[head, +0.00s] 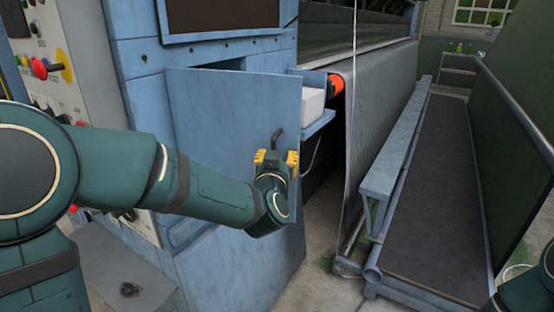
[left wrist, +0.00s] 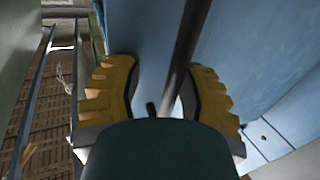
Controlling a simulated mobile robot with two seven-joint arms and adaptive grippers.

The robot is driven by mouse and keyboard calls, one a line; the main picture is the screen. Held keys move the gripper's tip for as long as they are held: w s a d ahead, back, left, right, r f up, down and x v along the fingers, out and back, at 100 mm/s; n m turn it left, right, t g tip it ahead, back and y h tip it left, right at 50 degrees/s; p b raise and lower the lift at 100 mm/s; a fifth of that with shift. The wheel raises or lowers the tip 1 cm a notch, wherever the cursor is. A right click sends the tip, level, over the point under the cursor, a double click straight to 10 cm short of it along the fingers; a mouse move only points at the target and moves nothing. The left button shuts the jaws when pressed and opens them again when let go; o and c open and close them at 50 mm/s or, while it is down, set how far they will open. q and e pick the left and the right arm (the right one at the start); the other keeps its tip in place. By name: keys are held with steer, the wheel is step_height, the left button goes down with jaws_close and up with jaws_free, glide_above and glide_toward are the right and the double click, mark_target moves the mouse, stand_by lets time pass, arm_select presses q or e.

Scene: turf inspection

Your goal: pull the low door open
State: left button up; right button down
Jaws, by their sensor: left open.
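The low door (head: 215,115) is a flat blue panel on the blue machine housing. It stands ajar, with a dark gap along its top edge. A dark bent handle (head: 278,140) is near its right edge. My left gripper (head: 276,160) is at the handle, with yellow fingers. In the left wrist view my left gripper (left wrist: 160,88) is open, and the dark handle bar (left wrist: 183,60) runs between its fingers, nearer the right one. Whether a finger touches the bar I cannot tell. The handle's lower end is hidden. My right gripper is out of view.
A control panel with a red knob (head: 40,68) is at the left. A white box (head: 312,104) sits on a blue ledge behind the door's right edge. A grey roller web (head: 385,110) and a dark walkway (head: 435,190) with blue rails lie to the right.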

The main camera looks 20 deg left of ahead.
arm_select(q)
steer(key=shift+w+d+f, duration=0.1)
steer(key=shift+w+f, duration=0.15)
steer(key=shift+w, duration=0.25)
steer(key=shift+w+d+f, duration=0.1)
steer(key=shift+w+f, duration=0.1)
steer(key=shift+w, duration=0.25)
steer(key=shift+s+r, duration=0.25)
steer(key=shift+s, duration=0.35)
steer(key=s+d, duration=0.2)
steer(key=s, duration=0.8)
steer(key=shift+s+f, duration=0.2)
steer(key=shift+s, duration=0.1)
